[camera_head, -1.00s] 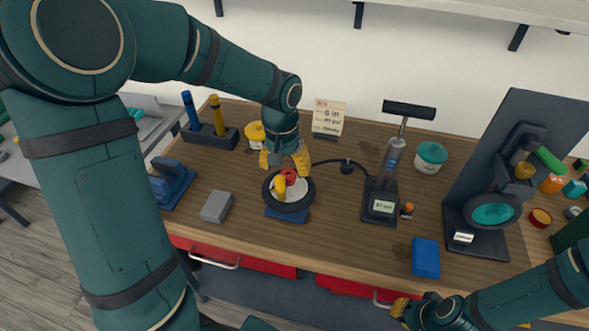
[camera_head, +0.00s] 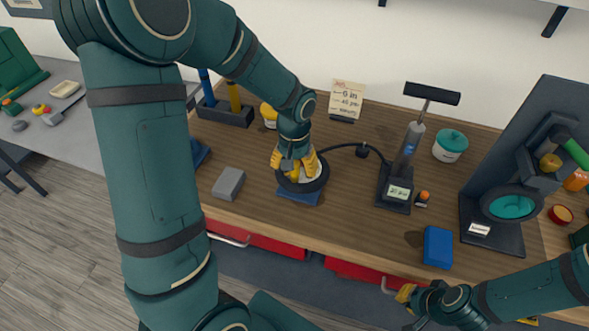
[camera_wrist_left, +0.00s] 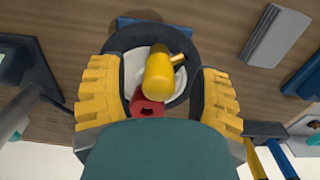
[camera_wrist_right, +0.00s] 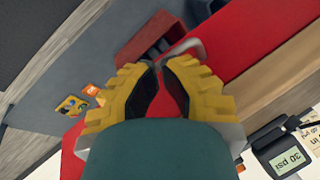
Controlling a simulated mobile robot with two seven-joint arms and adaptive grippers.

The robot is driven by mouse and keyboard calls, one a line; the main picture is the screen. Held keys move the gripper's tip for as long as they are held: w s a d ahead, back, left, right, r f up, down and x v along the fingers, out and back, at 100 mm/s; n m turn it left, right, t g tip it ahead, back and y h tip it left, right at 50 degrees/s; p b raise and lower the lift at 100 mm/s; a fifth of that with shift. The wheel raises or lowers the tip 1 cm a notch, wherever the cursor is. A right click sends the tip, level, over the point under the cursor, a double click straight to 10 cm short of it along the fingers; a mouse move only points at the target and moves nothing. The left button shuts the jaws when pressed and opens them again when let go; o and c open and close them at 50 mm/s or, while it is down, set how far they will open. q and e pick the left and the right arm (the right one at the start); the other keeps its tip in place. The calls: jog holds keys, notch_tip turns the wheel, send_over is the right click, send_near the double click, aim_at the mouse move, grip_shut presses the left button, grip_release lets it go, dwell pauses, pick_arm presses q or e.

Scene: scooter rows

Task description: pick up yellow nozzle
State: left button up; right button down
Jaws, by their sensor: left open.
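The yellow nozzle (camera_wrist_left: 160,76) stands in the pale dish-like middle of a black tyre (camera_wrist_left: 193,45). It has a rounded body and a short side spout. A red piece (camera_wrist_left: 146,104) sits beside it. My left gripper (camera_wrist_left: 160,90) is open, its yellow fingers on either side of the nozzle with gaps between. In the head view my left gripper (camera_head: 296,172) is over the tyre (camera_head: 318,181) and largely hides the nozzle and the red piece. My right gripper (camera_wrist_right: 160,72) has its fingertips close together by a red drawer front (camera_wrist_right: 262,35); nothing is seen held.
A blue stand (camera_head: 299,196) is under the tyre. A grey block (camera_head: 228,183) lies to its left; a pump (camera_head: 398,180) with a hose stands to its right. A blue block (camera_head: 437,247) lies near the front edge.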

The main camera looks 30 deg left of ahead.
aim_at(295, 174)
pick_arm(q)
jog(key=shift+f, duration=1.5)
grip_shut()
jog(key=shift+r, duration=0.15)
